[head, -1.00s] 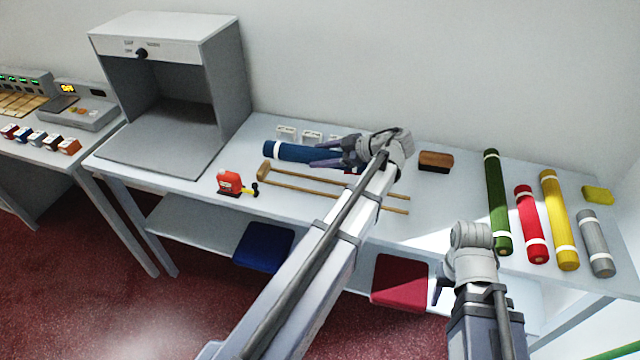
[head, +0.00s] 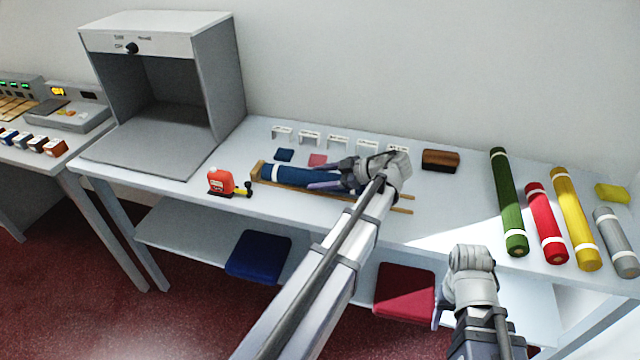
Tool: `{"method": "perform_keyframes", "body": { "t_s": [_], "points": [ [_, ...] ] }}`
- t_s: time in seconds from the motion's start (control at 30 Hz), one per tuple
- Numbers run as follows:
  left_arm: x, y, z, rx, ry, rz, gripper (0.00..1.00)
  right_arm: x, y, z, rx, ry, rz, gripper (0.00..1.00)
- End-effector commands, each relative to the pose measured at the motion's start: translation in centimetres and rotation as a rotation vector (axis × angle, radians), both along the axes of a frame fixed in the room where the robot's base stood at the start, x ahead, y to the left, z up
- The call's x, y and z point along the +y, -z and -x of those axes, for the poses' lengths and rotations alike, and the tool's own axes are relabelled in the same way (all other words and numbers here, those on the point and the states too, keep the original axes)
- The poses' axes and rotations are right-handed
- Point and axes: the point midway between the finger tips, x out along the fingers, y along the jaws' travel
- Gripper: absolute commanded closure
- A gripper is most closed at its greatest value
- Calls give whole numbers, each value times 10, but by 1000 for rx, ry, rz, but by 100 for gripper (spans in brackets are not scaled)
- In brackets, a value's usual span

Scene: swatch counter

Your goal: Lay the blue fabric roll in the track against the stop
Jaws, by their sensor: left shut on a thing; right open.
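The blue fabric roll (head: 285,174), with a white band near its left end, lies lengthwise over the wooden track (head: 400,211) on the counter. Its left end is close to the wooden stop (head: 257,171) at the track's left end. I cannot tell whether it touches the stop or rests fully between the rails. My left gripper (head: 328,175) is shut on the roll toward its right part, and the arm hides the roll's right end. My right gripper (head: 437,312) is open and empty in front of the counter, mostly hidden by its own wrist.
A brown block (head: 440,160) lies right. Green (head: 507,205), red, yellow and grey rolls lie further right. A grey booth (head: 150,157) stands left.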

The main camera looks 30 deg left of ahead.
Motion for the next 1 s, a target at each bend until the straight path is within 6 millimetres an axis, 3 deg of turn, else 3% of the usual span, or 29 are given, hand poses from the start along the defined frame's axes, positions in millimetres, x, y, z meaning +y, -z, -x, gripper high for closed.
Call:
{"method": "perform_keyframes", "body": {
  "t_s": [0.33, 0.37, 0.63, 1.0],
  "points": [
    [0, 3, 0, 0, 0, -1, 100, 0, 3, 0, 0, 0, 0, 50],
    [0, 3, 0, 0, 0, 0, 39, 0, 3, 0, 0, 0, 0, 50],
    [0, 2, 0, 0, 0, 0, 9, 0, 2, 0, 0, 0, 0, 50],
    [-2, -6, -1, 0, 1, 0, 9, 0, -6, 0, 0, 0, 0, 50]
  ]
}}
